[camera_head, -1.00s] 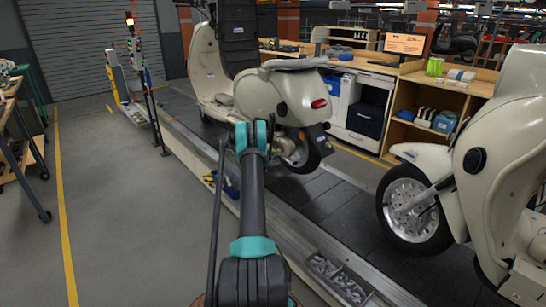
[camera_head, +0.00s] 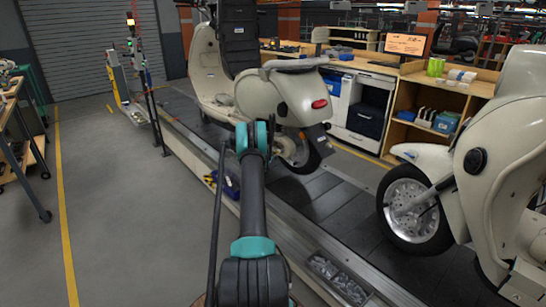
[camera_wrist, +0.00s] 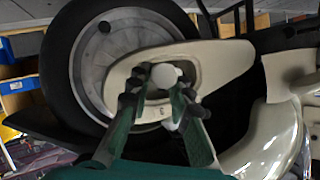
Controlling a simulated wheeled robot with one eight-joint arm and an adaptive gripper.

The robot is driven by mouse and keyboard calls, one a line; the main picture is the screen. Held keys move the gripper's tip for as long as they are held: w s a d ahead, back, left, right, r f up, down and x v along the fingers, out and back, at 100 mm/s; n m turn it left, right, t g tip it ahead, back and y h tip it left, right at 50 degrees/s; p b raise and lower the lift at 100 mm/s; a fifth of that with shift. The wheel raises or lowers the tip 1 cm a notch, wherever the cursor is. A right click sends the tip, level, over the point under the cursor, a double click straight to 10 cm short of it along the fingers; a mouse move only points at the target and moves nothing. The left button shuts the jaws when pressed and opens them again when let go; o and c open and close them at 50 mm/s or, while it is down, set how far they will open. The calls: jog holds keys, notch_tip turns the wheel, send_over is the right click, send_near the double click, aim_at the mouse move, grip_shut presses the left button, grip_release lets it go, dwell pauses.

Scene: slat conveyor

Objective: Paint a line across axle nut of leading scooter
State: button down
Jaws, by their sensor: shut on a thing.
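The cream scooter (camera_head: 262,92) ahead on the conveyor shows its rear, with a red tail light and rear wheel (camera_head: 300,150). My arm reaches toward that wheel, and my gripper is mostly hidden behind it in the head view. In the wrist view my gripper (camera_wrist: 162,84) is shut on a marker (camera_wrist: 165,76), of which a pale round end shows between the fingers. It is in front of the oval opening of a cream swingarm (camera_wrist: 215,62), beside the grey wheel hub (camera_wrist: 105,62). The axle nut is not distinguishable; the fingers and marker cover that area. Contact cannot be told.
A second cream scooter (camera_head: 490,180) stands close on the right. The slat conveyor (camera_head: 330,200) runs between them, with a metal parts tray (camera_head: 338,278) on its near edge. A workbench with shelves (camera_head: 425,125) is behind. The floor at left is clear.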

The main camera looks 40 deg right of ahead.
dwell(0.4)
jog(key=shift+s+a, duration=0.2)
jog(key=shift+a, duration=2.75)
jog(key=shift+a, duration=0.15)
